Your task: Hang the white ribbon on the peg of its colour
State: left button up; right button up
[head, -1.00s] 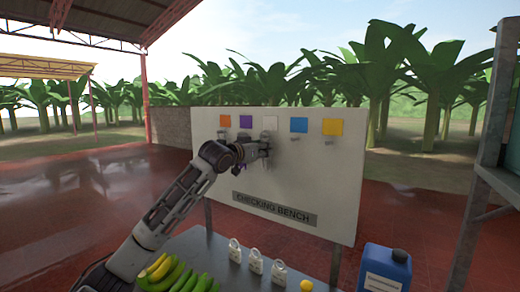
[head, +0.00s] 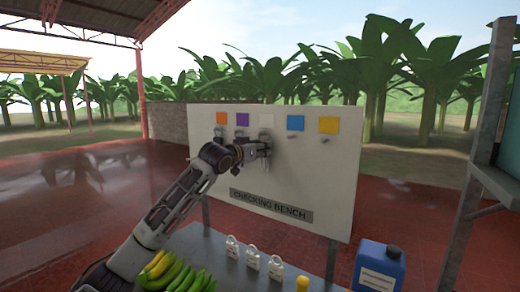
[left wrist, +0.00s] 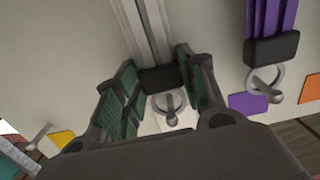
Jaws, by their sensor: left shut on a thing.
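The white ribbon (left wrist: 146,28) has a black clip (left wrist: 160,80) and a metal ring (left wrist: 168,104). In the left wrist view the clip sits between the two fingers of my left gripper (left wrist: 162,84), which is shut on it. The ring lies at the white peg, and a pale peg end shows through it; I cannot tell for sure that it is hooked. The white square (head: 266,121) marks this peg on the board. In the head view my left gripper (head: 266,149) is at the board just below that square, hiding most of the ribbon. My right gripper is not in view.
The purple ribbon (left wrist: 272,20) hangs close beside, with its ring at the peg by the purple square (head: 242,119). Orange, blue and yellow squares share the board (head: 300,180). Bananas (head: 170,273), several small white tagged items (head: 253,258) and a blue jug (head: 380,268) stand below.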

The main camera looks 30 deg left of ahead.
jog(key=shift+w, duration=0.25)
pick_arm(q)
jog(key=o, duration=0.9)
jog(key=shift+s+a+r, duration=0.1)
jog(key=shift+s+a, duration=0.2)
jog(key=shift+s, duration=1.7)
jog(key=shift+s+a+r, duration=0.15)
jog(key=shift+s+a, duration=0.1)
jog(key=shift+s, duration=1.7)
jog(key=shift+s+a+r, duration=0.1)
jog(key=shift+s+a, duration=0.2)
jog(key=shift+s, duration=1.7)
jog(key=shift+r, duration=0.15)
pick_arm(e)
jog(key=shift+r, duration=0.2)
